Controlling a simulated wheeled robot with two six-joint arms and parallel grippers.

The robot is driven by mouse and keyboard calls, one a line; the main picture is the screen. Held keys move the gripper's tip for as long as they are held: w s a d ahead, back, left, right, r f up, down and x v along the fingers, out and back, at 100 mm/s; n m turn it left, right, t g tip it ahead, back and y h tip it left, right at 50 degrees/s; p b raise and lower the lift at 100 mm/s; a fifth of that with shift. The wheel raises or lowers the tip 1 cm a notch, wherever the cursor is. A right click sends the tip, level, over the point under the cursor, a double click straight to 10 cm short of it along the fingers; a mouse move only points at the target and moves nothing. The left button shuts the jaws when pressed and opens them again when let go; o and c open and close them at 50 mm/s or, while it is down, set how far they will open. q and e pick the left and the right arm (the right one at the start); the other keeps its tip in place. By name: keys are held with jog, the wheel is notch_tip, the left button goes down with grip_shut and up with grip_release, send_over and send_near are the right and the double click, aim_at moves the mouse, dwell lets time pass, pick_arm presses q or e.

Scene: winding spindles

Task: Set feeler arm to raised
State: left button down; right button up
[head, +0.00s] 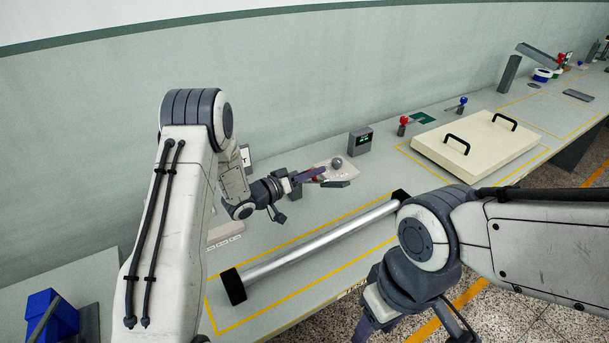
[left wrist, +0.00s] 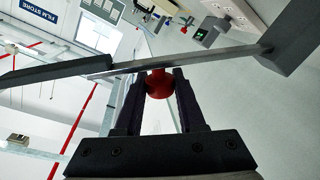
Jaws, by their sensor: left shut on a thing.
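The feeler arm is a flat metal bar (left wrist: 215,57) in the left wrist view. A dark block (left wrist: 290,42) is at its right end and a long dark piece (left wrist: 40,75) at its left. Its red knob (left wrist: 158,84) sits between the purple-dark fingers of my left gripper (left wrist: 160,90), which is shut on it. In the head view my left gripper (head: 308,176) is by the wall side of the bench and hides most of the feeler arm. My right gripper (head: 385,335) is at the bottom edge, partly cut off, and its jaw opening is unclear.
A silver roller (head: 320,241) with black ends lies inside yellow lines along the bench front. A grey box with a green display (head: 360,141) stands behind it. A cream lid with two black handles (head: 480,145) is to the right. Blue bins (head: 50,318) are at lower left.

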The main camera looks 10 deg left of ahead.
pick_arm(q)
jog(key=w+a+r+n+p, duration=0.2)
jog(key=n, duration=0.1)
jog(key=shift+w+a+r+p, duration=0.3)
jog(key=shift+w+a+r, duration=0.05)
jog(key=shift+w+a+r+n+g, duration=0.1)
jog(key=shift+w+a+n+g, duration=0.2)
jog(key=shift+n, duration=0.1)
jog(key=shift+w+a+r+p, duration=0.15)
jog(key=shift+w+a+p, duration=0.05)
jog(key=shift+w+a, duration=0.35)
jog(key=shift+w+a+r+p, duration=0.15)
jog(key=shift+w+a, duration=0.25)
jog(key=shift+w, duration=0.2)
pick_arm(e)
jog(key=shift+w+r, duration=0.3)
jog(key=shift+r, duration=0.75)
jog(key=shift+w+r, duration=0.25)
jog(key=shift+r, duration=0.8)
jog(key=shift+d, duration=0.1)
pick_arm(q)
jog(key=c, duration=0.5)
grip_release()
jog(key=shift+a+f, duration=0.1)
jog(key=shift+f, duration=0.05)
pick_arm(e)
jog(key=shift+w, duration=0.1)
